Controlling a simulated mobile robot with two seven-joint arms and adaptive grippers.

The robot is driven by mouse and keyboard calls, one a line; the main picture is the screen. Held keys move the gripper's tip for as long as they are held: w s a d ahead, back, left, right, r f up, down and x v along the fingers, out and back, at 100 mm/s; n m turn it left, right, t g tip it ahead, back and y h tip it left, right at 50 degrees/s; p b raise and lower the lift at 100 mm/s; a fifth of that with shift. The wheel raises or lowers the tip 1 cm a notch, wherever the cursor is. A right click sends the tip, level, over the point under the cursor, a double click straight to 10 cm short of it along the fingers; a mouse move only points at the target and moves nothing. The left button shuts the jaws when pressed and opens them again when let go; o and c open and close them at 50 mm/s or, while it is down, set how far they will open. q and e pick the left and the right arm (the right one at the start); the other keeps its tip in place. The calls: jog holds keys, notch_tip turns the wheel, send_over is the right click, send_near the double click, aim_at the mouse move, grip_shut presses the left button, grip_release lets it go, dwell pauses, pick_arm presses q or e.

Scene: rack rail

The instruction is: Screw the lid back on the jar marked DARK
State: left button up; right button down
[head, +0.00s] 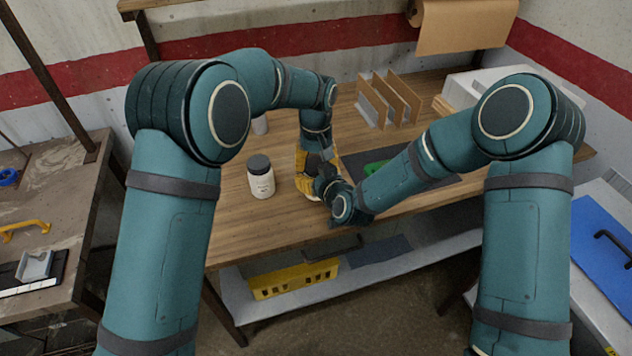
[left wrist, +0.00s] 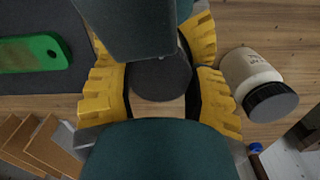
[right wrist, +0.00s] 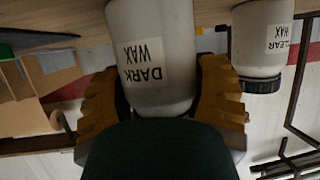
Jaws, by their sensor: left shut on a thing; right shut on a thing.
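The jar marked DARK WAX (right wrist: 155,55) stands upright on the bench, its label readable upside down in the right wrist view. My right gripper (right wrist: 165,88) is shut around its body. My left gripper (left wrist: 160,88) comes down from above and is shut on the round dark lid (left wrist: 160,76). The lid is over the jar; I cannot tell whether it is seated or how far its threads engage. In the head view my left gripper (head: 305,160) and right gripper (head: 322,182) meet and mostly hide the jar.
A CLEAR WAX jar (head: 261,184) with a dark lid stands close by on the left. A green object (left wrist: 35,53) lies on a dark mat (left wrist: 45,80) to the right. Upright brown dividers (head: 385,98) stand behind. The bench's front left is clear.

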pick_arm(q)
jog(key=shift+m, duration=0.5)
jog(key=o, duration=1.3)
jog(key=shift+c, duration=0.2)
jog(key=shift+r, duration=2.3)
jog(key=shift+o, duration=0.2)
